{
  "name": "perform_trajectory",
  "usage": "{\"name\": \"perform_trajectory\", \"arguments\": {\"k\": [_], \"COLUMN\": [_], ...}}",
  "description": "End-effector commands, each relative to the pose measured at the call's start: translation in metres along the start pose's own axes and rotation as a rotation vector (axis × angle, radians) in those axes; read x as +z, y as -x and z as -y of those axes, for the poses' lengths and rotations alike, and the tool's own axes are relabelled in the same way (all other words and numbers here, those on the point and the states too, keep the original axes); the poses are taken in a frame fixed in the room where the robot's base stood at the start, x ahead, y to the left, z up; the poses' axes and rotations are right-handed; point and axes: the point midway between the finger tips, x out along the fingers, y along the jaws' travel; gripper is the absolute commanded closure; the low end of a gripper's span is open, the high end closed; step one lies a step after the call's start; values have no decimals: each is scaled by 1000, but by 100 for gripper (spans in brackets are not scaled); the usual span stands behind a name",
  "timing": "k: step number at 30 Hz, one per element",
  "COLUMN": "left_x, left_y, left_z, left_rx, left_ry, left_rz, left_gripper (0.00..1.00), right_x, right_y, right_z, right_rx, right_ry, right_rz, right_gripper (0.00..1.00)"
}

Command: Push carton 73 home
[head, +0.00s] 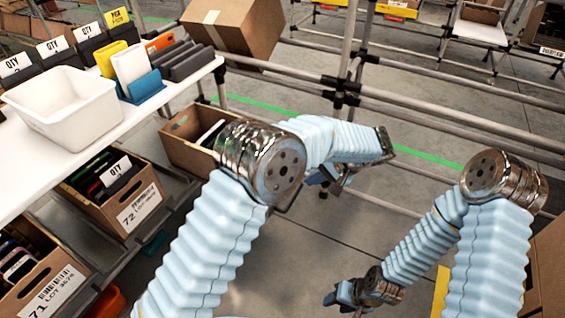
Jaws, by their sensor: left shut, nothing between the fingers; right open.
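An open brown carton (180,143) with dark items inside stands on the lower shelf beyond carton 72. Its number is not visible and my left arm hides its right part, so I cannot confirm that it is carton 73. It appears to stick out further into the aisle than its neighbours. My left gripper (337,184) is shut and empty over the aisle, right of this carton and apart from it. My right gripper (334,298) is open and empty, low at the bottom centre, away from the cartons.
Carton 72 (140,210) and carton 71 (54,290) stand nearer on the lower shelf. A white bin (65,118) is on the table above. A closed box (232,28) sits tilted at the back. Grey rack tubes (440,128) cross behind my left gripper. Floor between the arms is clear.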

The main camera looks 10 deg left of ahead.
Motion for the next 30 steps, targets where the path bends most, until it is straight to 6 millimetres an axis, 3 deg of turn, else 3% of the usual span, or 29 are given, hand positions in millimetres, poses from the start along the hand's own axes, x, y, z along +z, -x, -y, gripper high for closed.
{"name": "perform_trajectory", "arguments": {"k": [1,3,7,11,23,30], "left_x": [-4,-4,-4,-3,-4,-3], "left_y": [24,46,56,39,-43,-60], "left_z": [10,21,29,33,46,71], "left_rx": [-60,-121,-162,-163,-160,-159], "left_ry": [35,76,106,106,102,103], "left_rz": [-16,-23,-25,-21,-20,-23], "left_gripper": [100,100,100,100,100,100], "right_x": [0,0,0,0,1,1], "right_y": [1,1,1,1,5,10], "right_z": [1,1,1,1,4,6], "right_rx": [0,-1,-1,-1,-2,-4], "right_ry": [0,1,1,1,2,4], "right_rz": [1,1,1,1,3,4], "right_gripper": [55,55,55,55,55,55]}}
